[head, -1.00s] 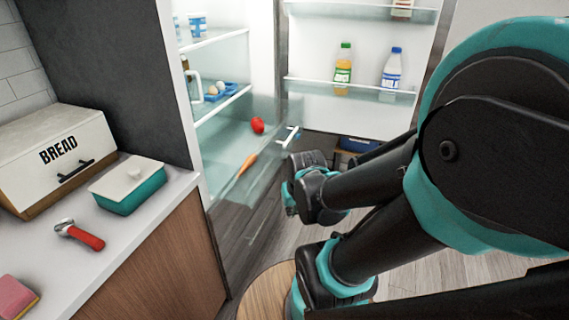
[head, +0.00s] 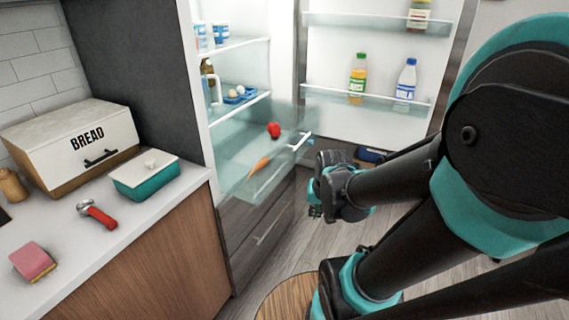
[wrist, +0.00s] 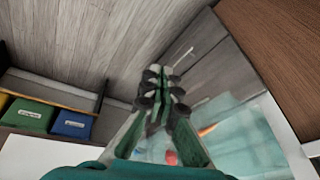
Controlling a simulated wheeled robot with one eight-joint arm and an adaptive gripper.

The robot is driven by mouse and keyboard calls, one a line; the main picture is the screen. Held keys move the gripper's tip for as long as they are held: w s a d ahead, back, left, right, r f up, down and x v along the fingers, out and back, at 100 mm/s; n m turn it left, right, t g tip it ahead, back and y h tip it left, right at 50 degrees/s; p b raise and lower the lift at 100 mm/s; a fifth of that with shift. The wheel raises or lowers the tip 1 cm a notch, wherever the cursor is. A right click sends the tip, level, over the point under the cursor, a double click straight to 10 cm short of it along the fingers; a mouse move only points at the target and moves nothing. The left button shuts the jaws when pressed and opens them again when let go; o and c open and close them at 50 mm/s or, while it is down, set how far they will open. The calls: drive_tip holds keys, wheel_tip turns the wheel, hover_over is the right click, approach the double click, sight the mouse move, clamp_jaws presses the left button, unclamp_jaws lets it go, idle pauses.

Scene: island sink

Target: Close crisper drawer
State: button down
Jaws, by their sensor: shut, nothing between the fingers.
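The clear crisper drawer (head: 284,167) is pulled out of the open fridge and holds a red tomato (head: 274,130) and a carrot (head: 259,166). Its pale handle (head: 300,141) is at the front right. The drawer also shows in the wrist view (wrist: 240,135), at the lower right, with the carrot (wrist: 207,130) and a blurred red shape inside. My gripper (head: 315,210) is below and right of the drawer's handle in the head view, its fingertips small and partly hidden. In the wrist view my gripper (wrist: 160,85) is shut and empty, its fingers overlapping part of the drawer.
The open fridge door (head: 330,115) holds bottles on its shelves. A wooden drawer front (head: 262,240) lies below the crisper. The counter (head: 140,225) at left carries a bread box (head: 75,150), a teal dish (head: 145,178) and a sponge (head: 33,262). The floor (head: 355,235) is clear near the gripper.

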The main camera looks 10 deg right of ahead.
drive_tip(key=w+r+m+y, duration=0.1)
drive_tip(key=w+r+m, duration=0.3)
drive_tip(key=w+m, duration=0.3)
drive_tip(key=w+r+m+g+y, duration=0.1)
drive_tip(key=w+r+m, duration=0.2)
drive_tip(key=w+m, duration=0.45)
drive_tip(key=w+r+m+y, duration=0.1)
drive_tip(key=w+r+m, duration=0.3)
drive_tip(key=w+m, duration=0.35)
drive_tip(key=shift+w+a+f, duration=0.7)
drive_tip(key=shift+a+f, duration=0.25)
drive_tip(key=shift+f, duration=0.6)
drive_tip(key=shift+w+a+f, duration=0.7)
drive_tip(key=shift+a+f, duration=0.3)
drive_tip(key=shift+f, duration=0.5)
drive_tip(key=shift+w+a+f, duration=0.7)
drive_tip(key=shift+a+f, duration=0.25)
drive_tip(key=shift+f, duration=0.6)
drive_tip(key=w+a, duration=0.8)
drive_tip(key=a, duration=0.4)
drive_tip(key=w+a, duration=0.9)
drive_tip(key=a, duration=0.3)
drive_tip(key=shift+w, duration=0.25)
drive_tip(key=shift+a+r, duration=0.1)
